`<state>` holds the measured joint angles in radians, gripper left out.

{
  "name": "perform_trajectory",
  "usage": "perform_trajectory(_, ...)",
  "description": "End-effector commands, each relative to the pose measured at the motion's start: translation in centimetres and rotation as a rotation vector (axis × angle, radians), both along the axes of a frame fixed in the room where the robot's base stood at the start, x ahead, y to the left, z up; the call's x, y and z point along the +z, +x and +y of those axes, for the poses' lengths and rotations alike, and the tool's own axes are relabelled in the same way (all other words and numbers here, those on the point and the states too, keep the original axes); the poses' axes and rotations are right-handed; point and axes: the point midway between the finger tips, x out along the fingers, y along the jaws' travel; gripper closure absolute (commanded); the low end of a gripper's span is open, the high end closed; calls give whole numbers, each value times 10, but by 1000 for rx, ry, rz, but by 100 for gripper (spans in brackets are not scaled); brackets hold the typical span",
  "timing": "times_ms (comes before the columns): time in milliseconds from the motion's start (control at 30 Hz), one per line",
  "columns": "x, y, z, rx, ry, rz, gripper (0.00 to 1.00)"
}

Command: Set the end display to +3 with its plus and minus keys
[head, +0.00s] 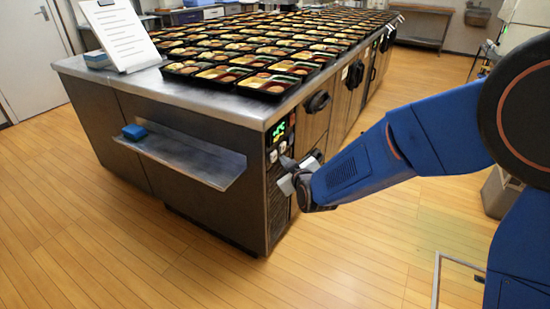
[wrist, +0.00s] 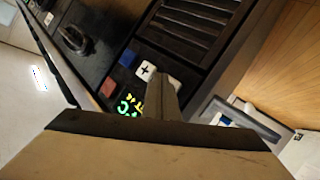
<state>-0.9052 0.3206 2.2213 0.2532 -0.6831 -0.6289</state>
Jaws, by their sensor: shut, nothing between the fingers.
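The end display (head: 280,129) glows green on the end panel of the steel counter. Its figures are too small to read in the head view. In the wrist view the display (wrist: 130,103) is rotated and partly hidden by my finger; a green "C" and yellowish marks show, but the value cannot be read. The white plus key (wrist: 146,71) shows beside the fingertip. A second white key (wrist: 173,83) is mostly covered by my finger; its sign is hidden. My gripper (head: 285,175) is shut and empty, close in front of the panel at the keys. I cannot tell whether it touches a key.
Blue (wrist: 127,58) and red (wrist: 109,88) buttons sit beside the keys, with a dark knob (wrist: 75,40) and a vent grille (wrist: 195,25) nearby. A steel shelf (head: 195,160) juts from the counter's end. Bento trays (head: 266,84) cover the top. The wooden floor in front is clear.

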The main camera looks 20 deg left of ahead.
Motion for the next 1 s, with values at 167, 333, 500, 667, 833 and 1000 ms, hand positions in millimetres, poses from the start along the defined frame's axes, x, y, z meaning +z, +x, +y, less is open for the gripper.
perform_trajectory(167,0,0,0,0,0,0,100)
perform_trajectory(333,0,0,0,0,0,0,100)
perform_trajectory(500,0,0,2,0,0,0,100)
perform_trajectory(667,1,0,7,0,0,0,100)
perform_trajectory(833,1,1,9,0,0,0,100)
perform_trajectory(1000,0,1,9,0,0,0,100)
